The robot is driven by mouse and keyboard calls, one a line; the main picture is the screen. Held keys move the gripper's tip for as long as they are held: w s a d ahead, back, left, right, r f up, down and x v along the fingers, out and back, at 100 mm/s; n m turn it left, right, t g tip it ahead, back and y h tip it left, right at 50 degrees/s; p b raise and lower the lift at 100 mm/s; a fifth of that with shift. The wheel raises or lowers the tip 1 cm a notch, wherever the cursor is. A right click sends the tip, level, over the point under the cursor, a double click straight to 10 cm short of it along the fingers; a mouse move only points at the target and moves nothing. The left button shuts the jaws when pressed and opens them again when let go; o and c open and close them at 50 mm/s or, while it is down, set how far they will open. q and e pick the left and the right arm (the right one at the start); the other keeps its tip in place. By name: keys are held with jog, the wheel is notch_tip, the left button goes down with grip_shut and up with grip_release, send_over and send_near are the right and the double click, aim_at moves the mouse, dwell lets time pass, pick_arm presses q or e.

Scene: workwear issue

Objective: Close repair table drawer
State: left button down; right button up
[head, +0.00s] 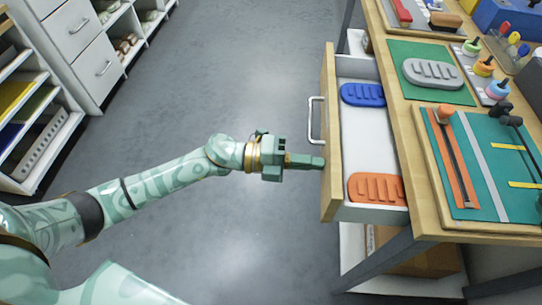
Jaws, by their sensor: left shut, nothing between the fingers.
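The repair table (437,226) stands at the right, and its drawer (328,190) is pulled out to the left. The drawer has a wooden front with a pale bar handle (311,120). Inside lie a blue ribbed pad (363,94) at the far end and an orange ribbed pad (377,188) at the near end. My left gripper (322,162) is shut and empty, with its fingertips at the drawer front, nearer me than the handle. I cannot tell whether they touch it. My right gripper is not in view.
On the tabletop are a green mat with a grey sole (432,74), a teal board (490,165) with strips, and several coloured-topped bottles. A box (420,262) sits on the shelf below. Shelves and drawers (98,65) line the left. The grey floor (215,75) between is clear.

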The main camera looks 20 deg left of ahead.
aim_at(375, 174)
pick_arm(q)
jog(key=x, duration=1.3)
jog(key=shift+w+d, duration=0.2)
jog(key=shift+d, duration=0.4)
jog(key=shift+d+r, duration=0.1)
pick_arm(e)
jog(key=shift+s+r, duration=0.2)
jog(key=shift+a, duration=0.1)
pick_arm(q)
jog(key=p+v, duration=0.1)
jog(key=v, duration=0.9)
jog(key=shift+p, duration=0.35)
jog(key=v, duration=0.4)
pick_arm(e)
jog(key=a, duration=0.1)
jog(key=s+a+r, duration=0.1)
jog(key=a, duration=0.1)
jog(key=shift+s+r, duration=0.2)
